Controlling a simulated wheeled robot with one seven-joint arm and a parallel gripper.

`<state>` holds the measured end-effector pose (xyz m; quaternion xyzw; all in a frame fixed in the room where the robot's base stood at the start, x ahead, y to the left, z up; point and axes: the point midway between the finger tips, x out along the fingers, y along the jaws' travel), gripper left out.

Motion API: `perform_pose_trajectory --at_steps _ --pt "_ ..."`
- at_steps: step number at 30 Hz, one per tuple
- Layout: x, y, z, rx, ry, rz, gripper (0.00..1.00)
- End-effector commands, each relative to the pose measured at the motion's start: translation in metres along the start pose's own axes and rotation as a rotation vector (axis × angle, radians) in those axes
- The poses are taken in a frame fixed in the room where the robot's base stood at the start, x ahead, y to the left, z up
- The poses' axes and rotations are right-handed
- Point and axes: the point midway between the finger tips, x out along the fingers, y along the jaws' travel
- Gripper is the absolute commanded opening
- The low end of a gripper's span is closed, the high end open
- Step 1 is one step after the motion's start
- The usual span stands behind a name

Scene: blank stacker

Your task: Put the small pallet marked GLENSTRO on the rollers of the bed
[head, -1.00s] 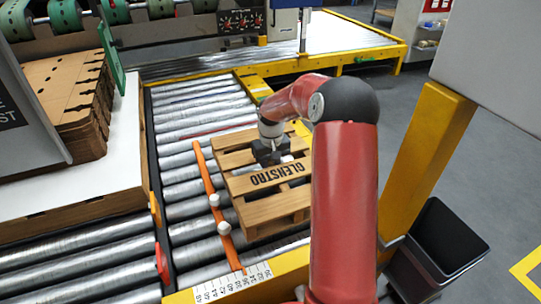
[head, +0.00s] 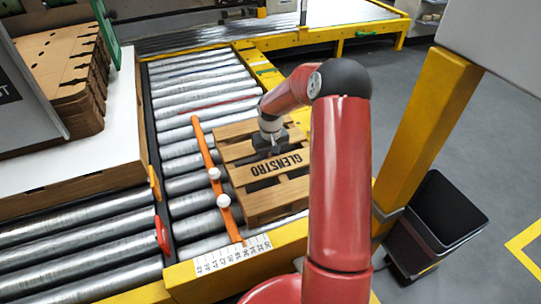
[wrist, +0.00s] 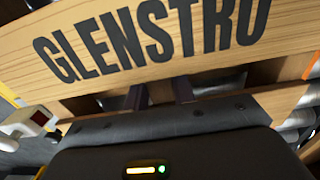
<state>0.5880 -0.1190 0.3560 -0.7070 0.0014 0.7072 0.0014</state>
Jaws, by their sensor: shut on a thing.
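The small wooden pallet (head: 265,190) marked GLENSTRO is over the rollers (head: 200,112) of the bed, right of the orange bar (head: 212,175). My gripper (head: 270,146) is at its top deck and is shut on one of its boards. In the wrist view the GLENSTRO board of the pallet (wrist: 180,70) fills the upper part, with my dark gripper fingers (wrist: 160,95) just below it. The pallet looks about level. I cannot tell whether its underside touches the rollers.
The orange bar with white knobs lies along the pallet's left side. A ruler scale (head: 232,255) is on the yellow front rail. Stacked brown cardboard blanks (head: 65,80) stand at left. A yellow post (head: 430,130) and black bin (head: 440,225) are at right.

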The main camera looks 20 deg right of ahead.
Motion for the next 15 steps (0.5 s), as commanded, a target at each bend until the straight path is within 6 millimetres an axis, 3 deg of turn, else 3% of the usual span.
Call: perform_pose_trajectory --at_steps 4,5,9,15 --pt "-0.0004 0.0 -0.0014 0.0 0.005 0.001 0.0" --pt "0.0023 -0.0001 0.0 0.0 0.0 0.0 0.27" --pt "0.0015 -0.0001 0.0 0.0 0.0 0.0 0.45" --pt "0.0015 0.0 0.0 0.0 0.0 0.0 0.47"
